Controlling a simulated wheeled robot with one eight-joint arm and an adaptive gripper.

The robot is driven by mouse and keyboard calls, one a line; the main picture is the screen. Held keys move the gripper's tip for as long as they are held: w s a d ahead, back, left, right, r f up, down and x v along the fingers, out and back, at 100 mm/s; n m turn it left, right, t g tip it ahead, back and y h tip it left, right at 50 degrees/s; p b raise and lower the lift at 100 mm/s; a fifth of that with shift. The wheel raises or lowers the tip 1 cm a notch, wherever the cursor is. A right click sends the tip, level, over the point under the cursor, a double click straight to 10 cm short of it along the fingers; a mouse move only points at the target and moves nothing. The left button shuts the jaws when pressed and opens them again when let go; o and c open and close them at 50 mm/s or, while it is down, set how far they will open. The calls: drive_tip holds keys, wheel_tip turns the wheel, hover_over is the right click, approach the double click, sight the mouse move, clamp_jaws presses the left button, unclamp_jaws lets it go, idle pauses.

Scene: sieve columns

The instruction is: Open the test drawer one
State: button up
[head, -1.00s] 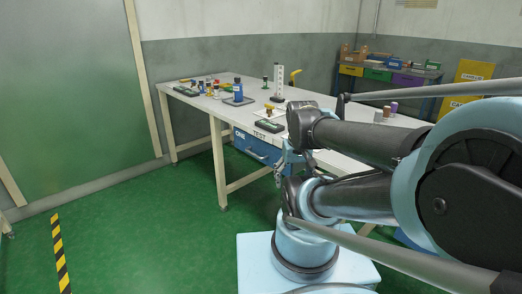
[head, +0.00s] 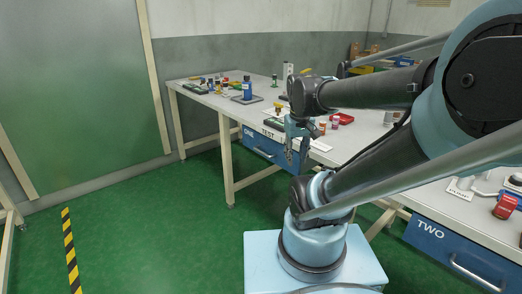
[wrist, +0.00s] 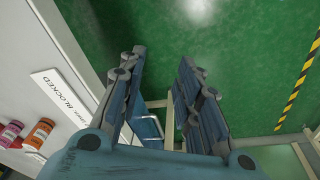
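The blue drawer marked ONE (head: 250,134) hangs under the white bench, below a TEST label (head: 268,133). Its front looks flush with the bench edge. My gripper (head: 293,157) hangs fingers-down in front of the bench edge, at the right of the drawer, and hides part of it. In the wrist view my gripper (wrist: 162,62) has its two fingers apart with nothing between the tips. A pale metal handle (wrist: 152,116) and some blue drawer front show between the fingers, nearer their bases. I cannot tell whether a finger touches the handle.
A blue drawer marked TWO (head: 450,248) is at the right under the bench (head: 365,140). A BLOCKED sign (wrist: 62,92) lies near the bench edge. Green floor (head: 150,220) is clear at left.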

drive_tip(key=w+a+r+n, duration=0.1)
drive_tip(key=w+a+r, duration=0.15)
drive_tip(key=w, duration=0.35)
drive_tip(key=w+a+r+n, duration=0.2)
drive_tip(key=w+r, duration=0.1)
drive_tip(key=w, duration=0.3)
drive_tip(key=n+h, duration=0.1)
drive_tip(key=n, duration=0.2)
approach(260, 151)
drive_tip(key=shift+g, duration=0.3)
drive_tip(key=f, duration=0.2)
drive_tip(key=w+f, duration=0.1)
drive_tip(key=f, duration=0.2)
drive_tip(key=d+f, duration=0.1)
drive_tip(key=f, duration=0.1)
drive_tip(key=shift+w+d+f, duration=0.1)
drive_tip(key=shift+w+f, duration=0.2)
drive_tip(key=shift+f, duration=0.1)
clamp_jaws()
